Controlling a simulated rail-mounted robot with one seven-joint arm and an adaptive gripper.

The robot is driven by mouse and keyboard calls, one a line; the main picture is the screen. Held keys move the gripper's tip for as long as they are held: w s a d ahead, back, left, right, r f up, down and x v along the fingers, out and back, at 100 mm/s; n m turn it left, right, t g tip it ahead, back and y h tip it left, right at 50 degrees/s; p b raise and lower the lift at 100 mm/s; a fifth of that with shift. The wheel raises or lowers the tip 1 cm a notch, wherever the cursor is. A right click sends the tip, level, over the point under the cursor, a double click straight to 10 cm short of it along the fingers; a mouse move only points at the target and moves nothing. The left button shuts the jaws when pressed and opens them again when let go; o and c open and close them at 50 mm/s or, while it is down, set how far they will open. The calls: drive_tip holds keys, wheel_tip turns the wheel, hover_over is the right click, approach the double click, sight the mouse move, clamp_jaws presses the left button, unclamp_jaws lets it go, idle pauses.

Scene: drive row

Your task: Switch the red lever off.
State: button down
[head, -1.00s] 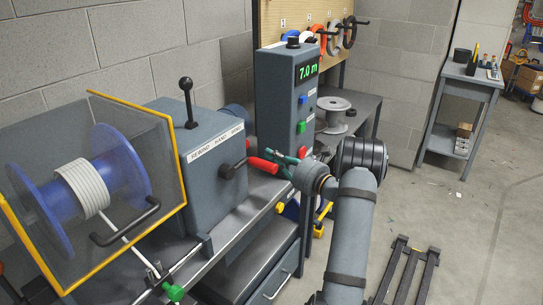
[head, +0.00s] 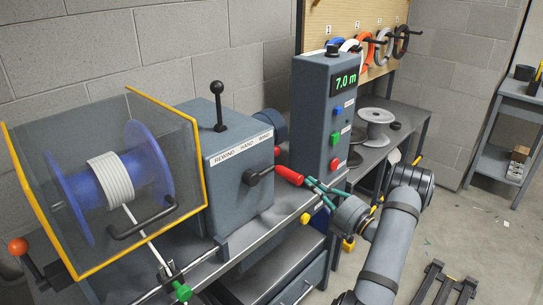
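The red lever (head: 289,174) sticks out to the right and slightly down from beside the grey machine housing (head: 233,170). My gripper (head: 312,184) has thin teal fingers close to the red lever's free end. Its wrist lies to the lower right of the lever. Whether the fingers touch the lever, and how far apart they are, I cannot tell at this size.
A black crank handle (head: 258,177) projects from the housing left of the red lever. A control column (head: 322,115) reading 7.0 m stands behind. A blue spool (head: 150,165) sits behind a yellow-edged guard at left. An orange-knobbed lever (head: 18,247) is at far left.

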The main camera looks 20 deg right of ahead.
sight(278, 150)
drive_tip(key=m, duration=0.1)
drive_tip(key=r+m, duration=0.1)
drive_tip(key=m, duration=0.1)
drive_tip(key=shift+s+d+t, duration=0.1)
drive_tip(key=shift+d+t, duration=0.2)
drive_tip(key=p+x, duration=0.2)
drive_tip(key=x, duration=1.2)
drive_tip(key=shift+f, duration=0.1)
drive_tip(key=shift+d+p, duration=0.1)
drive_tip(key=shift+p, duration=0.4)
